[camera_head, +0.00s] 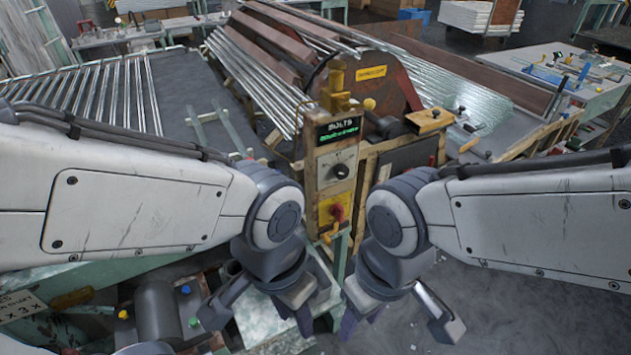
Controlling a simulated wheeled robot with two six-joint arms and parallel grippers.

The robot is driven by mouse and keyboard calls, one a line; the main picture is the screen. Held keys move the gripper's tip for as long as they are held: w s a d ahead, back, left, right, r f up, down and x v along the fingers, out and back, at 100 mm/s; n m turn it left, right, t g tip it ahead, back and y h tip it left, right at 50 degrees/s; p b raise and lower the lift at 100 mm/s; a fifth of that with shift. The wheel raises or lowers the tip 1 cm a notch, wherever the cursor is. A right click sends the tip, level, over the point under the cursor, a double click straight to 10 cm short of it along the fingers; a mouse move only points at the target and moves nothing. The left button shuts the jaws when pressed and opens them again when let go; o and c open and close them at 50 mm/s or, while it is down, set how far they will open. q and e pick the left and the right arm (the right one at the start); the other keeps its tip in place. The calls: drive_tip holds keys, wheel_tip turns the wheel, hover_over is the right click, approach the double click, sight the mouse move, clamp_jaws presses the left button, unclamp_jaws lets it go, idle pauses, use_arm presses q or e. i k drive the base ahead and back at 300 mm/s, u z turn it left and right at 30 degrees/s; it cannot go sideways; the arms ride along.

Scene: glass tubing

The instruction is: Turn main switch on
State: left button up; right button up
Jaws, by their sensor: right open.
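A control box (326,160) stands upright in the middle of the view, in front of the machine. On its lower front is a red rotary switch (336,212) on a yellow plate, which looks like the main switch. Above it are a black dial (340,171) and a lit green display (338,130). My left gripper (262,318) is open below and left of the switch. My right gripper (398,325) is open below and right of it. Both are empty and apart from the box. The switch's exact angle is too small to tell.
A green bench (150,270) with a dark cylinder (158,312) lies at lower left. Glass tubes (265,75) and a rusty drum (365,80) stand behind the box. Bare floor (540,315) is free at lower right.

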sight(337, 210)
drive_tip(key=z, duration=1)
drive_tip(key=i, duration=0.2)
drive_tip(key=u, duration=1)
drive_tip(key=k, duration=0.7)
drive_tip(key=u, duration=0.05)
